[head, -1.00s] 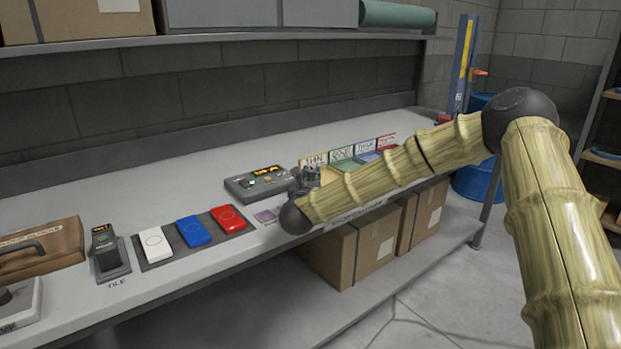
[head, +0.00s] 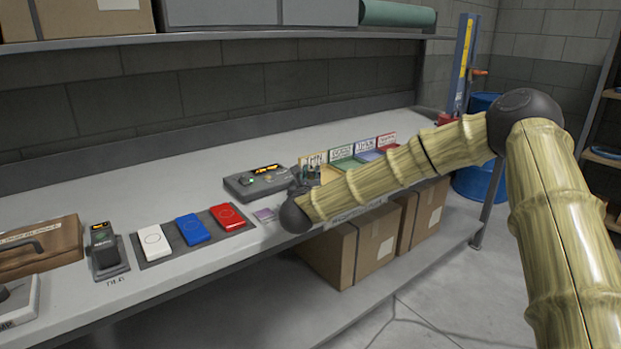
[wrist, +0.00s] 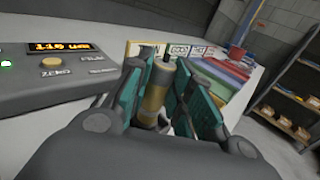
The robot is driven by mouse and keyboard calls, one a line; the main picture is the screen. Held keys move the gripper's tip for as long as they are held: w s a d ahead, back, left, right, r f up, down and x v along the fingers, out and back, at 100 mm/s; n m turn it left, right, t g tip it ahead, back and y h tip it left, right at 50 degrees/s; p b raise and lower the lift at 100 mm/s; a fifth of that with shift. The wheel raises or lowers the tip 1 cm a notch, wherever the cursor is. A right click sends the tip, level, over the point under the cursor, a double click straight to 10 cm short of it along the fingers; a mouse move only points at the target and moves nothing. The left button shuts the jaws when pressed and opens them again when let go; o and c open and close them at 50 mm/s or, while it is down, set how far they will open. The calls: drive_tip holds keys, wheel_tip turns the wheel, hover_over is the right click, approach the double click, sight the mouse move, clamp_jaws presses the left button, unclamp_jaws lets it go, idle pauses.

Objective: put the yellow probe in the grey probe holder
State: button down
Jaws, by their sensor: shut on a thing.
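My gripper (wrist: 158,88) is shut on a yellow-brass cylinder, the yellow probe (wrist: 155,94), which stands between its teal fingers with a dark top in the wrist view. In the head view my gripper (head: 312,174) is small, over the bench just right of a grey gauge box, and partly hidden behind my arm. The probe's lower end is hidden or too blurred to tell what it touches. I cannot make out the grey probe holder for certain in either view.
The grey gauge box (head: 258,182) with a lit display also shows in the wrist view (wrist: 55,75). White (head: 152,240), blue (head: 193,229) and red (head: 227,216) tiles lie to its left. Coloured labelled trays (head: 345,163) stand just beyond my gripper. A shelf (head: 230,36) hangs above.

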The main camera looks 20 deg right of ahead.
drive_tip(key=shift+f+b, duration=0.5)
drive_tip(key=shift+b, duration=0.05)
idle(0.4)
drive_tip(key=c, duration=1.2)
unclamp_jaws()
drive_tip(key=v, duration=1.2)
